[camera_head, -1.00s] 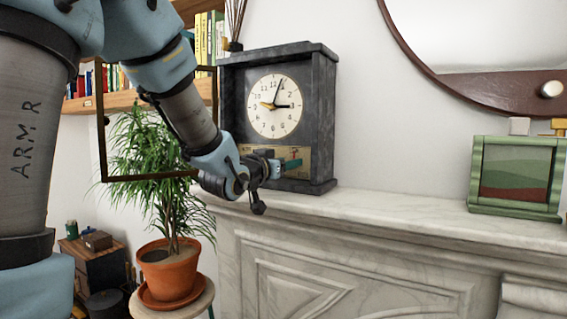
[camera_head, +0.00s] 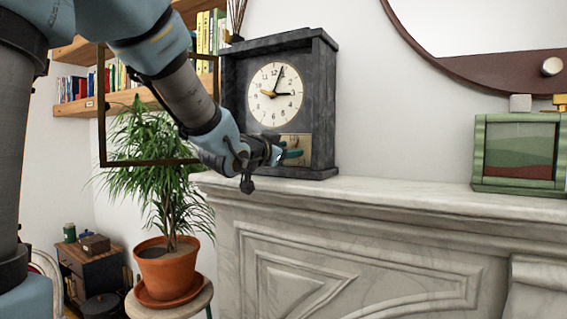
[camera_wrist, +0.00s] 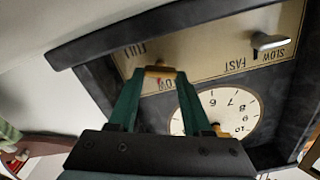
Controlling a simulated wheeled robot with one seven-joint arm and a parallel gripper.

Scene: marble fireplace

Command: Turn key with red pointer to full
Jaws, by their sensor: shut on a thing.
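The dark stone clock (camera_head: 324,110) stands on the mantel, with a brass panel below its dial. In the wrist view the panel (camera_wrist: 205,55) appears upside down, with the words FULL, LOW, FAST and SLOW. My gripper (camera_head: 292,154) reaches the panel from the left. In the wrist view its green fingers are shut on a brass-coloured key (camera_wrist: 160,71) between FULL and LOW. A small red spot shows just by this key, near LOW; the pointer's exact direction is hidden. A second, silver key (camera_wrist: 271,42) sits between FAST and SLOW, clear of the fingers.
The marble mantel (camera_head: 400,198) extends right, mostly clear, to a green-framed picture box (camera_head: 517,152). A round mirror (camera_head: 480,30) hangs above. A potted plant (camera_head: 168,272) on a stool stands below my arm, and bookshelves (camera_head: 140,95) are behind it.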

